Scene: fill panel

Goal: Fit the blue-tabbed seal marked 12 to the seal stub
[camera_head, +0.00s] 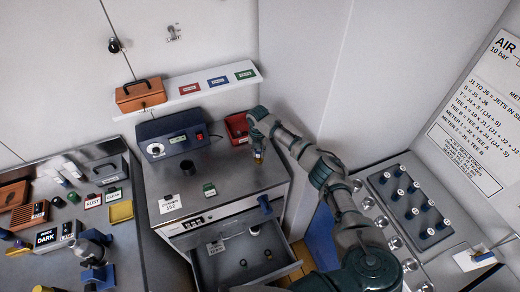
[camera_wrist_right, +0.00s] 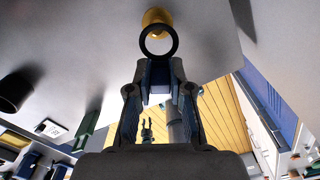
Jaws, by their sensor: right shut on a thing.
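My right gripper (camera_head: 258,152) is over the back right part of the grey bench top. In the wrist view my right gripper (camera_wrist_right: 159,88) is shut on the blue tab of a seal (camera_wrist_right: 158,76). The seal's black ring sticks out beyond the fingertips; no number is readable on it. A yellow, rounded stub (camera_wrist_right: 157,18) shows behind the ring's upper part. It also shows in the head view (camera_head: 258,160), just below the gripper. The ring overlaps the stub in the picture; I cannot tell whether it touches it. My left gripper is not in view.
Below the bench top an open drawer (camera_head: 215,272) holds dark rings. A blue instrument box (camera_head: 172,142) and a red bin (camera_head: 237,128) stand behind. A green-tabbed piece (camera_head: 209,189) and a dark cylinder (camera_head: 187,167) stand left on the bench top.

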